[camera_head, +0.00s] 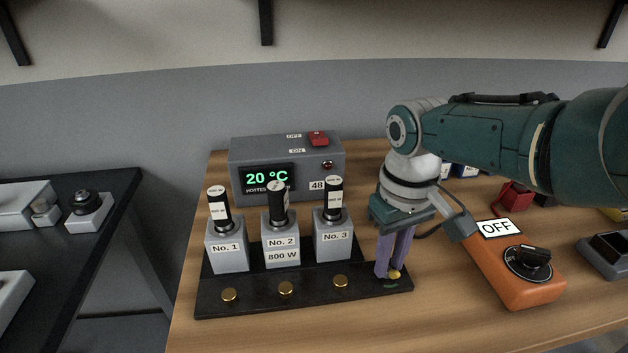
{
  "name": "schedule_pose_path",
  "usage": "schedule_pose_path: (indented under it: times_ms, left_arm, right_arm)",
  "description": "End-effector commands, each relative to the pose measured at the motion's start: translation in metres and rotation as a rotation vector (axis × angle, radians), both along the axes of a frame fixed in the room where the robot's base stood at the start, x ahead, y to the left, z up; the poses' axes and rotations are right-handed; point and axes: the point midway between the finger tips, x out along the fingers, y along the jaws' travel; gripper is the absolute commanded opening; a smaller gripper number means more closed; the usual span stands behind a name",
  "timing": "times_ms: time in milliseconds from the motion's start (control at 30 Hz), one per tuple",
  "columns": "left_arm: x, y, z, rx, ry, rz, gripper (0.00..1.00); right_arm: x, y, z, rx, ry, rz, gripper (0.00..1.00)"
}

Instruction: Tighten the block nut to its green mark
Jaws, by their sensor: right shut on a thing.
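The block nut (394,274) is a small yellow piece near the right end of the black block (310,300) on the wooden table. A green mark (390,285) shows on the block just in front of it. My right gripper (390,272) points down from above, its purple fingers shut on the nut and hiding part of it. How far the nut is turned relative to the mark cannot be made out. My left gripper is not in view.
Grey units No. 1 (227,252), No. 2 (281,246) and No. 3 (333,241) stand on the block behind brass knobs (285,288). A grey display box (318,176) reads 20 °C behind them. An orange box (515,282) with a dial and OFF sign (497,228) lies right.

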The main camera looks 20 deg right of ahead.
Motion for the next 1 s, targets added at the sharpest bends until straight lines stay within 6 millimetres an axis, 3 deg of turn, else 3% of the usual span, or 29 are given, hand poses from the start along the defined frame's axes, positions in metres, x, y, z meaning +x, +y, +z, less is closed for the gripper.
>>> schedule_pose_path:
  times_ms: [833, 867, 1000]
  left_arm:
    - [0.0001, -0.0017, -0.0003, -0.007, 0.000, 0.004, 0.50]
    - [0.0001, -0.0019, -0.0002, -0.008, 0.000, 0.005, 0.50]
    - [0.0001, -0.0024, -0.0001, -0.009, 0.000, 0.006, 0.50]
  right_arm:
    - [0.0007, -0.0004, -0.0004, -0.001, -0.004, 0.002, 0.00]
    - [0.0007, -0.0004, -0.0005, -0.001, -0.004, 0.002, 0.23]
    - [0.0004, -0.0004, -0.0005, -0.001, -0.003, 0.002, 0.39]
